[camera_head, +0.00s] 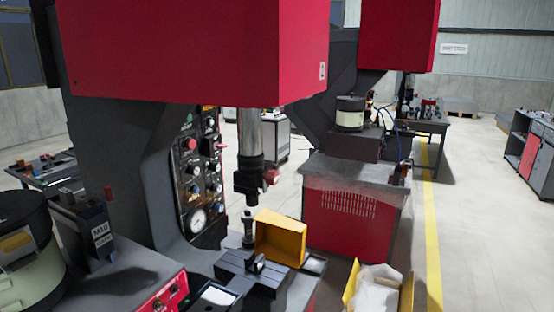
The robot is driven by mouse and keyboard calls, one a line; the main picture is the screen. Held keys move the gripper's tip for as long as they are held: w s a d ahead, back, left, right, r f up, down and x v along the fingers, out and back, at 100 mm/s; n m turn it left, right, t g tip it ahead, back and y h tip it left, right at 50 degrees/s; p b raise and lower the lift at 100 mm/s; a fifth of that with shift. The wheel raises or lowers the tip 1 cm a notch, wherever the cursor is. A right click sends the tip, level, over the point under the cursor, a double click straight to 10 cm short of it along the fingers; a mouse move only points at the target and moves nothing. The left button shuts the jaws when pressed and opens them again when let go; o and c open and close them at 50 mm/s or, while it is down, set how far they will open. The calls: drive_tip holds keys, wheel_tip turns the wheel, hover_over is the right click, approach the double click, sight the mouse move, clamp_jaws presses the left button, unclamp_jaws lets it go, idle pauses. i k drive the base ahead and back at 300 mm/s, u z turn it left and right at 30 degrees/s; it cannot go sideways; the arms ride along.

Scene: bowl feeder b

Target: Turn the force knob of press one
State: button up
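A large press with a red head (195,45) and a dark grey frame (115,160) stands close in front of me. Its dark control panel (195,180) faces right and carries several small knobs, buttons and a round white gauge (198,220) near the bottom. A red round button or knob (190,144) sits near the panel's top. Another red knob (272,177) sticks out from the press ram (249,150). I cannot tell which one is the force knob, and no label is readable. My gripper is not in view.
A yellow bin (281,238) stands by the dark fixture (250,275) under the ram. A bowl feeder (30,265) and a box marked M10 (95,235) are at left. A second red press (398,35) stands behind. Open floor (480,230) lies at right.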

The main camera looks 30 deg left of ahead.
sight(216, 167)
drive_tip(key=z, duration=0.1)
drive_tip(key=i, duration=1.05)
drive_tip(key=u, duration=0.9)
drive_tip(key=i, duration=0.7)
drive_tip(key=u, duration=0.65)
